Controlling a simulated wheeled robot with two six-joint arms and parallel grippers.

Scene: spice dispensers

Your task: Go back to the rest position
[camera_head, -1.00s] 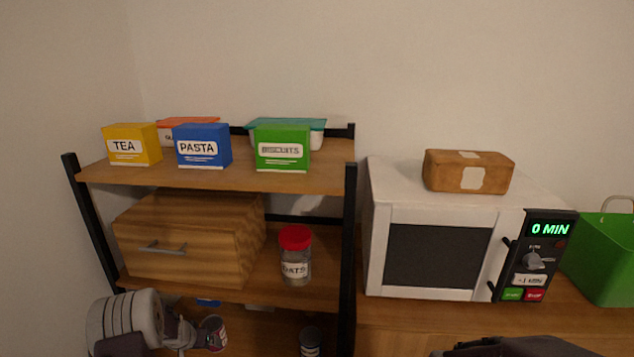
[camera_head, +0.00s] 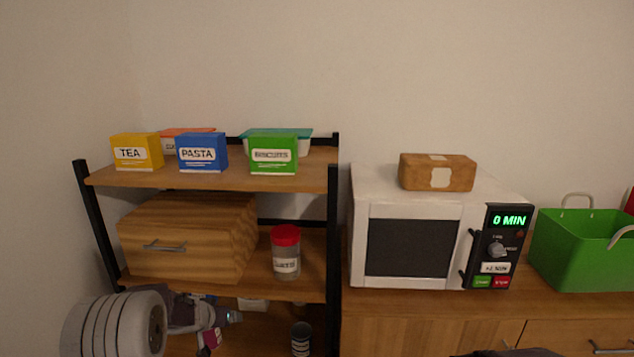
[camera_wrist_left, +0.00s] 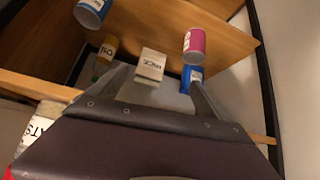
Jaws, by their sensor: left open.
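My left gripper (camera_head: 232,317) is low at the left in the head view, in front of the shelf's lower level. In the left wrist view its two fingers (camera_wrist_left: 160,88) are spread apart and nothing is held between them. Beyond the fingertips a white labelled box (camera_wrist_left: 152,64) stands on the lower shelf, with a pink can (camera_wrist_left: 194,44) and a blue can (camera_wrist_left: 191,78) to its right. My right gripper is not in view; only a dark piece shows at the bottom edge of the head view.
The shelf's middle level holds a wooden drawer box (camera_head: 186,238) and a red-lidded jar (camera_head: 286,253). Tea (camera_head: 137,152), pasta (camera_head: 202,153) and biscuits (camera_head: 273,155) boxes stand on top. A microwave (camera_head: 412,246) and green basket (camera_head: 580,254) are at right. A black post (camera_head: 333,240) bounds the shelf.

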